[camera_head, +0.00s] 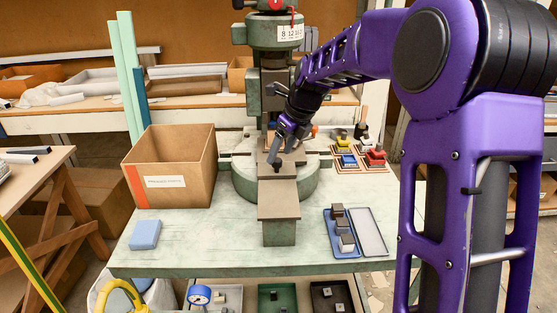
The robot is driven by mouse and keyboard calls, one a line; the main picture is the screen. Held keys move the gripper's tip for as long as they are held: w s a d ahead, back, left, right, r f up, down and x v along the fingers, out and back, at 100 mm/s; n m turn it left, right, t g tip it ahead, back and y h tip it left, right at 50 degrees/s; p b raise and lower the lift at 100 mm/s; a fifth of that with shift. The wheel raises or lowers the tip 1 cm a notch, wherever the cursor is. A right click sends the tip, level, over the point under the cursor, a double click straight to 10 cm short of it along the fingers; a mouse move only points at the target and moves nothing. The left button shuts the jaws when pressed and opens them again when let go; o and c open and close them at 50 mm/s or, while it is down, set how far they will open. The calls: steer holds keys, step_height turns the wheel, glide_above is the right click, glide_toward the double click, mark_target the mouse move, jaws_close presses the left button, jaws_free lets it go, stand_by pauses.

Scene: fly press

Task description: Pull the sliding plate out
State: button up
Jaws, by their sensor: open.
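The sliding plate (278,198) is a flat brown-grey plate on the fly press (242,175). It sticks out toward the front of the green bench, over a support block. My gripper (275,161) is open above the rear part of the plate, near a small dark upright piece that looks like a knob or handle. Whether the fingers touch this piece or sit around it cannot be told at this size. My purple arm comes in from the right and hides part of the press column.
A cardboard box (170,180) and a blue block (145,235) stand left on the bench (190,230). A blue tray (336,244) with metal blocks lies right. Coloured pieces on a wooden board (361,160) sit behind it. The bench front centre is clear.

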steer(key=shift+x, duration=1.3)
jaws_close()
stand_by(0.5)
